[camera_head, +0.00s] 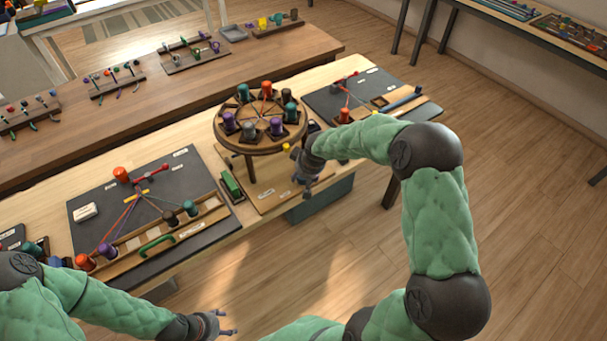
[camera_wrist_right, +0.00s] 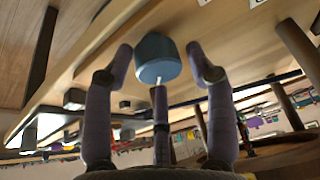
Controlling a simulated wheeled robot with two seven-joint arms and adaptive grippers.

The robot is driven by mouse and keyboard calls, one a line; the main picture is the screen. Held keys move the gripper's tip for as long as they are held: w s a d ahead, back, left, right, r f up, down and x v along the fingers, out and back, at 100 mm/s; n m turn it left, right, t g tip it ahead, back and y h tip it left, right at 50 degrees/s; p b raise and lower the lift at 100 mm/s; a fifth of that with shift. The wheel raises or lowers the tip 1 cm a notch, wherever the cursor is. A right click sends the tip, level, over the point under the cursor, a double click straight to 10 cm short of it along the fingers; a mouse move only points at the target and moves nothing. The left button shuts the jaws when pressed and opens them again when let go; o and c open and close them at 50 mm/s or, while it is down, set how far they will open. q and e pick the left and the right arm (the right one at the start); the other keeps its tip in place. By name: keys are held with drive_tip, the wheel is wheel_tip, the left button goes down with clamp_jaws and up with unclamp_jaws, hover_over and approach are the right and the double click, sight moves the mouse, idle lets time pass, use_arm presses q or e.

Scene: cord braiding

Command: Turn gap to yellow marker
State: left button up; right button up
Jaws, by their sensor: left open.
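The round wooden braiding disc (camera_head: 222,131) stands on a stand at the table's middle. Several teal, purple, red and grey bobbins sit around its top; the widest space between them appears to be at its left side. A small yellow marker (camera_head: 286,147) shows at its lower-right edge. My right gripper (camera_head: 306,187) hangs right of and in front of the disc, fingers downward. In the right wrist view its fingers are apart, with a blue-grey cylinder (camera_wrist_right: 157,60) between or beyond them; contact is unclear. My left gripper (camera_head: 232,325) is open and empty, in front of the table.
A dark mat (camera_head: 95,205) with cords and bobbins lies left of the disc. Another dark board (camera_head: 320,100) with a red peg lies to the right. A green block (camera_head: 231,186) is beside the stand. Open floor lies in front.

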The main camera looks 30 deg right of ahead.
drive_tip(key=shift+s, duration=0.1)
drive_tip(key=c, duration=0.5)
drive_tip(key=shift+c, duration=0.3)
drive_tip(key=shift+r, duration=0.1)
drive_tip(key=shift+w+r+p, duration=0.1)
drive_tip(key=shift+w+p, duration=0.1)
drive_tip(key=shift+p, duration=0.2)
